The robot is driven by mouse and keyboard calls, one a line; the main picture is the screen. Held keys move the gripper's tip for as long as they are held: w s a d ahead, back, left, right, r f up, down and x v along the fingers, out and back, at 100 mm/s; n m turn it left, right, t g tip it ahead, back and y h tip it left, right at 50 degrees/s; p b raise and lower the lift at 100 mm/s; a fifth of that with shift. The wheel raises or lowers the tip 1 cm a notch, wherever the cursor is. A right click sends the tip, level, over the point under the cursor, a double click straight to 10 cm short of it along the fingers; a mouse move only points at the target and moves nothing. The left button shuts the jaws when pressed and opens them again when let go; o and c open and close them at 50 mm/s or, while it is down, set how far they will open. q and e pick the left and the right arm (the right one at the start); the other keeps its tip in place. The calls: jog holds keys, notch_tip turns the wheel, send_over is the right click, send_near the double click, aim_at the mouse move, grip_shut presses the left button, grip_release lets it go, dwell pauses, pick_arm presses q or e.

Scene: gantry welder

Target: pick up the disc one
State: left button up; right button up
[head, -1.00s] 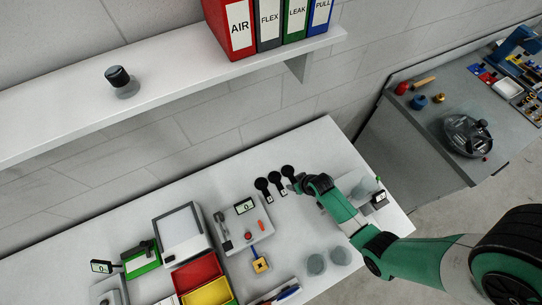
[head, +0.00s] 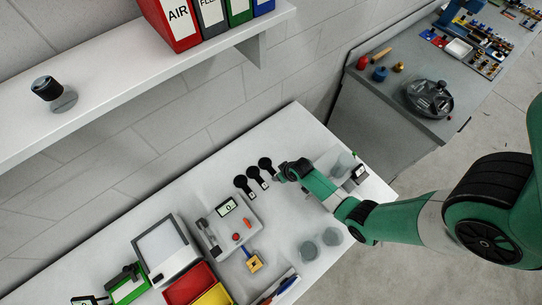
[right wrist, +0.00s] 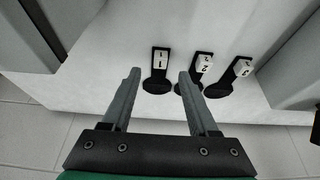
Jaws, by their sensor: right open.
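Three black round discs with short stems and white number tags lie in a row on the white table. Disc one (right wrist: 157,86) is the leftmost in the right wrist view, with tag 1 on its stem. It appears to be the rightmost disc in the head view (head: 265,163). Disc two (right wrist: 187,88) and disc three (right wrist: 219,90) lie beside it. My right gripper (right wrist: 159,74) is open and empty, its fingers appearing on either side of disc one. In the head view the right gripper (head: 280,175) is just right of the discs. My left gripper is out of view.
A grey tray with a small display (head: 227,207) stands left of the discs. Grey round pieces (head: 308,250) are nearer the front. Red and yellow bins (head: 190,283) are at lower left. A shelf (head: 120,87) with binders runs along the wall above.

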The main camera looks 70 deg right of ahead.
aim_at(270, 168)
jog(key=b+x, duration=0.1)
jog(key=x, duration=0.3)
jog(key=shift+w+d+f+b, duration=0.1)
jog(key=shift+w+f+b, duration=0.2)
jog(key=shift+b, duration=0.1)
jog(key=shift+s, duration=0.1)
grip_shut()
jog(key=shift+r, duration=0.1)
